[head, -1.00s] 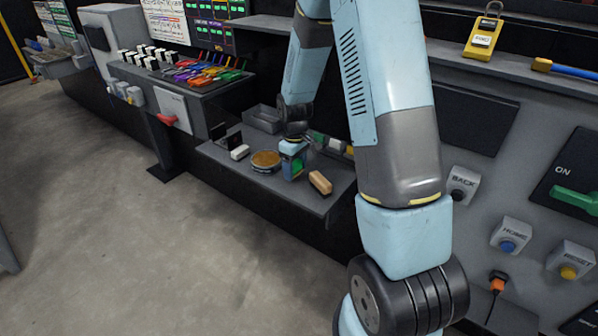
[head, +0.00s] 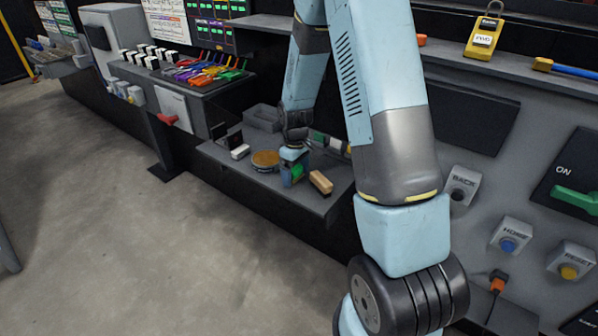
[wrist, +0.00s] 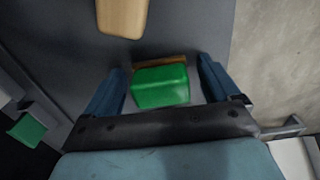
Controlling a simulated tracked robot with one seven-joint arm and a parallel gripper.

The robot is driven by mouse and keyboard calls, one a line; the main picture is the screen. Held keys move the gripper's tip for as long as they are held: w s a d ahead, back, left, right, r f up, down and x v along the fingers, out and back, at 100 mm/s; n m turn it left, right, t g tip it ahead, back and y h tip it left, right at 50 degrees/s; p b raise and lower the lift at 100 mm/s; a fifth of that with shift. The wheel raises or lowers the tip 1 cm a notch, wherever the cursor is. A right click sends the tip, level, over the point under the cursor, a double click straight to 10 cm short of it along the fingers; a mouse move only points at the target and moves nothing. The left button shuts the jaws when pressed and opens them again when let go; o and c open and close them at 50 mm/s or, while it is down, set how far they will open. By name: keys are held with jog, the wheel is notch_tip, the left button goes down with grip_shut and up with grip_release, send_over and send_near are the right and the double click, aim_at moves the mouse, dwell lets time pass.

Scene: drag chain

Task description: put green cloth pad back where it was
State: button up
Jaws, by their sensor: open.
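The green cloth pad (head: 298,171) is at the front of the low grey shelf (head: 215,155), between the round brown-topped tin (head: 265,158) and a tan wooden block (head: 320,182). In the wrist view the green pad (wrist: 160,87) is between my two blue fingers, with a gap on each side and a thin brown edge beyond it. My gripper (wrist: 161,70) is open around it; in the head view my gripper (head: 292,178) points down at the shelf and partly hides the pad. The pad's underside is hidden, so I cannot tell exactly what it rests on.
The wooden block (wrist: 122,16) is just beyond the pad in the wrist view. A small white block (head: 240,152) lies left of the tin, and a grey tray (head: 263,117) stands behind. A green-and-white item (head: 318,138) lies at the back. The shelf's front edge is close.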

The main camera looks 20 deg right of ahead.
aim_at(296, 168)
notch_tip(296, 168, up, 12)
jog(key=r, duration=0.1)
jog(key=s+r+m+t, duration=0.3)
jog(key=s+r, duration=0.9)
jog(key=r, duration=0.3)
jog(key=s+r+m+t, duration=0.1)
jog(key=s+r+m, duration=0.1)
jog(key=s, duration=0.6)
jog(key=s+d+r+m+t, duration=0.1)
jog(key=s+r, duration=0.3)
jog(key=s, duration=0.4)
jog(key=shift+r+m+t, duration=0.2)
jog(key=shift+m+t, duration=0.1)
jog(key=shift+m, duration=0.3)
